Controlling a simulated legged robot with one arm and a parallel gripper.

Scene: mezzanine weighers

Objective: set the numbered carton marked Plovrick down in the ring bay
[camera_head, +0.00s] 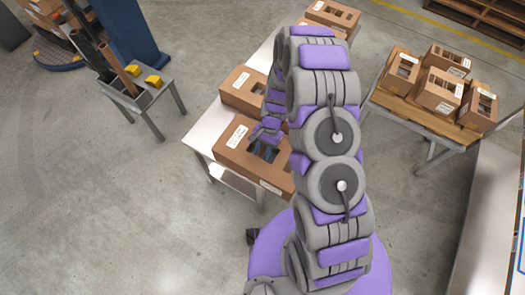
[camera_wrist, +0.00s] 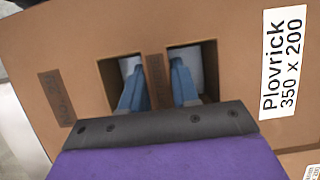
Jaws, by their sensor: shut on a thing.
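The Plovrick carton (camera_wrist: 230,25) fills the wrist view, a brown box with a white label reading "Plovrick 350 x 200" and two square holes in its top. My gripper (camera_wrist: 160,90) has one blue finger in each hole and is shut on the strip between them. In the head view the carton (camera_head: 228,155) is at the front end of a white table (camera_head: 203,130), with my gripper (camera_head: 265,148) at its top. I cannot tell whether it rests on the table or hangs just above it. I cannot make out a ring bay in either view.
Another carton (camera_head: 240,88) stands just behind on the white table, and more are at its far end (camera_head: 332,14). A wooden pallet (camera_head: 415,105) with several cartons is on a right-hand table. A grey stand (camera_head: 150,98) with yellow blocks is at left. Floor is clear at lower left.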

